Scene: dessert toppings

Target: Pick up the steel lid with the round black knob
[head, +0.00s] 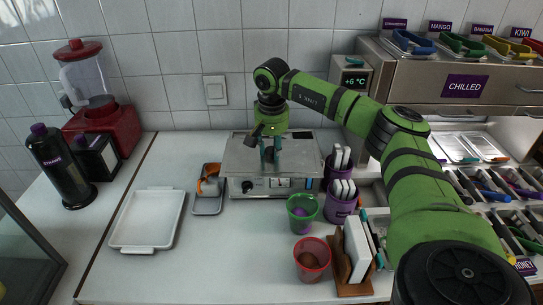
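The steel lid (239,160) lies flat on top of a steel countertop unit with a small front panel, at the middle back of the counter in the head view. My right gripper (270,153) points down over the middle of the lid, its teal fingertips at or close to the lid's top. The round black knob is not clearly visible; the fingers and gripper body cover that spot. A dark shape shows between the fingers, but I cannot tell whether they are closed on it. My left gripper is not in view.
A green cup (302,212), a red cup (312,259) and purple holders (339,207) stand in front and right. A small grey tray (208,204) sits left of the unit. A white tray (147,220) lies further left, near a red blender (102,125). Chilled bins fill the right.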

